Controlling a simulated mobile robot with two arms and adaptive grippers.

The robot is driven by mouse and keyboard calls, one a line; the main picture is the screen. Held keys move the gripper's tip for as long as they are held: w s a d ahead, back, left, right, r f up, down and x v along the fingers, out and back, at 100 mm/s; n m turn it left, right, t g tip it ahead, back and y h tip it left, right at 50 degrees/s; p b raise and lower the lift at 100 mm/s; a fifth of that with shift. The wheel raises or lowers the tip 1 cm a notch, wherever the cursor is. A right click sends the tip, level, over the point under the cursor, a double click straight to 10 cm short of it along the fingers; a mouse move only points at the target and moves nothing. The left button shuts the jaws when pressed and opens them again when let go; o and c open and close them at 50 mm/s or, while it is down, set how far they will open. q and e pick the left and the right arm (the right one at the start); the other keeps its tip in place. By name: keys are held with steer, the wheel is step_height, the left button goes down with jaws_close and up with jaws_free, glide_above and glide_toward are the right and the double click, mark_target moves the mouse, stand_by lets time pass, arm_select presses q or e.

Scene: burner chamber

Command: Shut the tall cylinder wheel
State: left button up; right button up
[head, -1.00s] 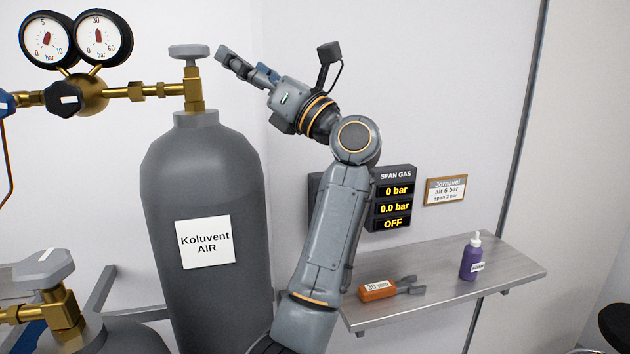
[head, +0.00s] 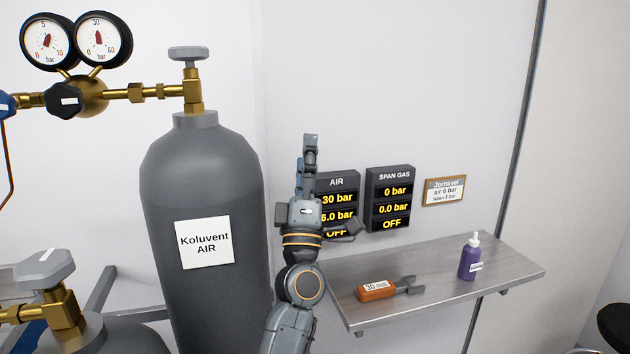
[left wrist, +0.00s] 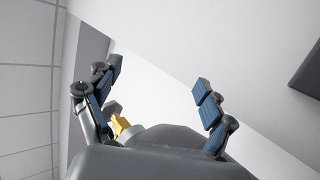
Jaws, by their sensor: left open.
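The tall grey cylinder (head: 205,170), labelled "Koluvent AIR", stands left of centre in the head view. Its grey wheel (head: 188,53) sits on top of a brass valve (head: 193,93), with nothing touching it. My left gripper (head: 309,145) is right of the cylinder and lower than the wheel, pointing up, apart from both. In the left wrist view the two blue-padded fingers of the gripper (left wrist: 162,90) are spread and empty. A small brass-coloured part (left wrist: 120,124) shows behind the left finger, mostly hidden. My right gripper is out of view.
A shorter cylinder with a grey wheel (head: 45,270) stands front left. Two gauges (head: 75,38) sit upper left. The AIR display (head: 337,185), partly covered by my arm, reads 30 and 6.0 bar. A shelf (head: 440,265) holds an orange-handled tool (head: 378,290) and a purple bottle (head: 470,258).

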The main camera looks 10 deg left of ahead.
arm_select(q)
steer(key=f+m+h, duration=0.1)
steer(key=d+f+m+h, duration=0.1)
steer(key=f+m+h, duration=0.2)
steer(key=h, duration=0.1)
steer(key=shift+w+d+f+m+g, duration=0.1)
steer(key=shift+d+f+m+g, duration=0.05)
steer(key=shift+d+m+g, duration=0.2)
